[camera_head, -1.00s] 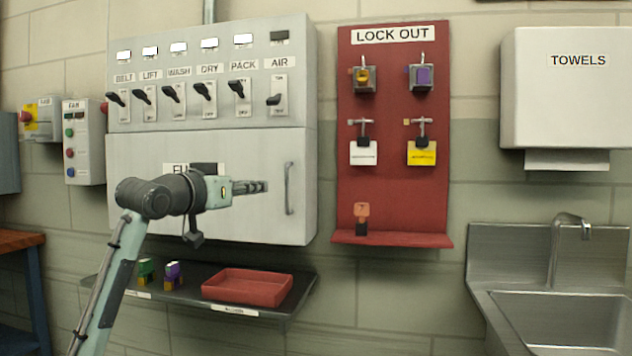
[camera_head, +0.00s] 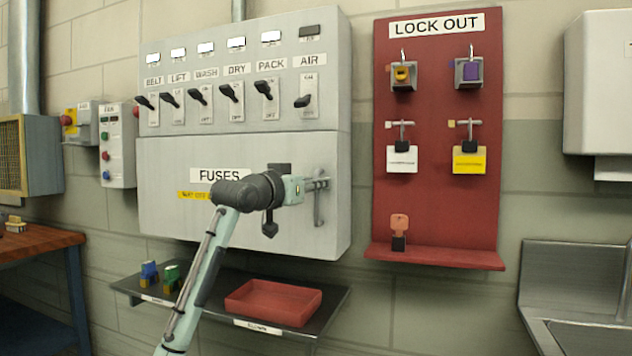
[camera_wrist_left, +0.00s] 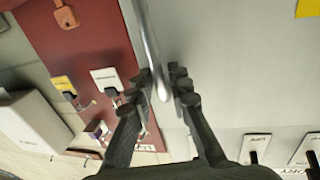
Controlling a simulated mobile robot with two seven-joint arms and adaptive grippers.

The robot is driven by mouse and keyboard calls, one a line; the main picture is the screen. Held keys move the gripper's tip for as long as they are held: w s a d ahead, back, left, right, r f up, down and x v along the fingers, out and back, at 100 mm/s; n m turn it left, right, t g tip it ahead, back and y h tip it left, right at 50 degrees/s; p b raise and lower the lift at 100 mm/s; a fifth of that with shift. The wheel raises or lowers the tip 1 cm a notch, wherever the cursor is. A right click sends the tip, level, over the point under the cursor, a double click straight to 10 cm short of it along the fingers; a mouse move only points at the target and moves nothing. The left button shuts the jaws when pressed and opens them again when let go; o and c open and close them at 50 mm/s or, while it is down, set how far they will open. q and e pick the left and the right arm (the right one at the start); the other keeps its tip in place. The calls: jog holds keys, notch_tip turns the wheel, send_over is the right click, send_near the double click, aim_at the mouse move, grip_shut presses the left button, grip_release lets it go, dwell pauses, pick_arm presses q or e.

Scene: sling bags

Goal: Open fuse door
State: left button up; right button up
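The fuse door (camera_head: 170,222) is the wide grey lower panel of the wall box, under the FUSES label (camera_head: 220,175), and it looks closed. Its vertical metal handle (camera_head: 318,210) is near its right edge. My left gripper (camera_head: 322,184) is at the upper part of this handle. In the left wrist view the handle bar (camera_wrist_left: 146,35) runs between the two spread fingertips of my left gripper (camera_wrist_left: 158,82), with a gap visible beside the bar. My left arm hides part of the door. My right gripper is not in view.
A switch row (camera_head: 235,95) sits above the door. The red lock-out board (camera_head: 440,210) hangs close to the right, with locks, tags and a key. Below is a shelf (camera_head: 325,300) with a red tray (camera_head: 272,302) and coloured locks (camera_head: 160,274). A sink (camera_head: 570,290) stands at right.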

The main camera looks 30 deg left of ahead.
pick_arm(q)
jog(key=shift+w, duration=0.1)
grip_shut()
dwell(0.4)
